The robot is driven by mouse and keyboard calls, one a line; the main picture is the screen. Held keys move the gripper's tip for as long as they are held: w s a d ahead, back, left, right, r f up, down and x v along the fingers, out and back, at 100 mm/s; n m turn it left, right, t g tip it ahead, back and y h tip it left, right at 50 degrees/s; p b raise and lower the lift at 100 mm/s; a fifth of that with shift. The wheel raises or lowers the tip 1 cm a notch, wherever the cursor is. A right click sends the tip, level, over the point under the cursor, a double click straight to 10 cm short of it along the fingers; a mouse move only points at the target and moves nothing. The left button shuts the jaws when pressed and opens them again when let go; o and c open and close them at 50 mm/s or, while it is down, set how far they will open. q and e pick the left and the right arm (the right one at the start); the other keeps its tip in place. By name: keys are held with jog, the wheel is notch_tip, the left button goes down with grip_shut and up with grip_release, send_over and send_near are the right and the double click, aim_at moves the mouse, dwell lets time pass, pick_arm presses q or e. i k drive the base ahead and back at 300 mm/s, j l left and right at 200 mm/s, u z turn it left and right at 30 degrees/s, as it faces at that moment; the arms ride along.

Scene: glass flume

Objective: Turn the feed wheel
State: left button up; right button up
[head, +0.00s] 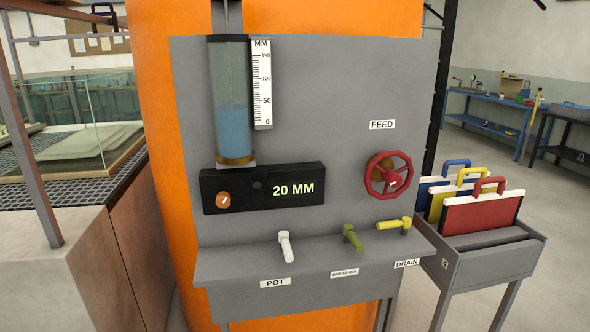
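The feed wheel (389,175) is a red spoked handwheel on the right part of a grey upright panel (330,85). A small white mark shows near its middle. The FEED label (382,125) is above it. No gripper is in the head view, and nothing touches the wheel.
A ledge below holds a white POT handle (286,246), a green BREATHER handle (352,238) and a yellow DRAIN handle (394,224). A tube (232,105) holds blue liquid beside a scale (262,84). The display (293,189) reads 20 MM. A rack (485,254) of coloured boards stands right.

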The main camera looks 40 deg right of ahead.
aim_at(392, 178)
jog(key=z, duration=1.95)
jog(key=i+l+u, duration=0.1)
jog(key=u, duration=0.25)
jog(key=l+u, duration=0.3)
jog(key=i+l+u, duration=0.1)
jog(key=u, duration=0.25)
jog(key=i+l+u, duration=0.2)
jog(key=l, duration=0.25)
jog(key=l+u, duration=0.15)
jog(key=l, duration=0.3)
jog(key=l+u, duration=0.1)
jog(key=l, duration=0.8)
